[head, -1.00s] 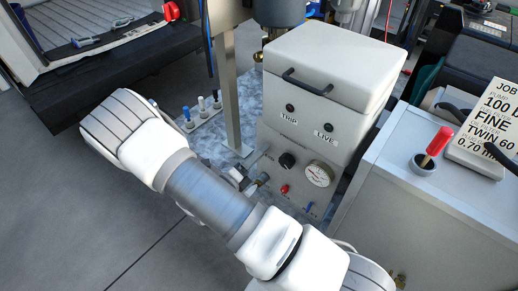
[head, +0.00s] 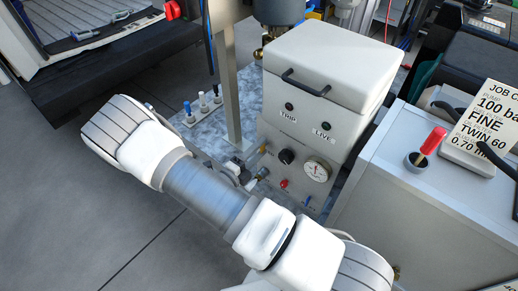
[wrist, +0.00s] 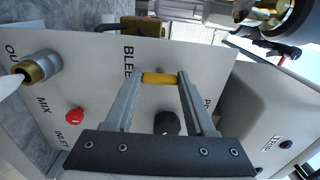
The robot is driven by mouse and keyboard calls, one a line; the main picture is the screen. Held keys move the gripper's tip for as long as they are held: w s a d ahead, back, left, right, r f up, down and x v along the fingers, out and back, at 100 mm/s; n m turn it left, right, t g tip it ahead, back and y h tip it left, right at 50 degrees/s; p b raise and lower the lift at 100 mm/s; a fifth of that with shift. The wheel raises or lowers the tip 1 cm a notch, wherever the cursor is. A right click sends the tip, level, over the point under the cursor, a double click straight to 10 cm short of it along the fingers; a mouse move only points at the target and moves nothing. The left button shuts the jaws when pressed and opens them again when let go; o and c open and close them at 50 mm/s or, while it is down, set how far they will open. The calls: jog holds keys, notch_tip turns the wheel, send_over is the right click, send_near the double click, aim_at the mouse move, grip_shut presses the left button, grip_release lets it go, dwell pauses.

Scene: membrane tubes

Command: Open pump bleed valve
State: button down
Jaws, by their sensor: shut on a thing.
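The pump's white front panel (wrist: 95,65) fills much of the wrist view, with a "BLEED" label beside a small yellow bar-shaped handle (wrist: 159,79). My gripper (wrist: 160,86) has its two fingers on either end of this yellow handle, shut on it. The handle lies crosswise between the fingertips; its mount on the panel is hidden. In the head view the pump box (head: 310,120) stands beyond my arm, and my gripper is small and mostly hidden by the arm at the panel's left side.
The panel carries a black knob (head: 286,156), a pressure gauge (head: 316,171) and a red knob (wrist: 74,115). A brass outlet fitting (wrist: 38,67) sticks out. A metal post (head: 224,75) stands left of the box; a cabinet (head: 400,190) stands close on the right.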

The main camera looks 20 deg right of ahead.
jog(key=shift+c, duration=1.2)
grip_release()
jog(key=b+v, duration=0.3)
jog(key=v, duration=1.4)
jog(key=shift+s+a, duration=0.15)
jog(key=shift+r, duration=0.15)
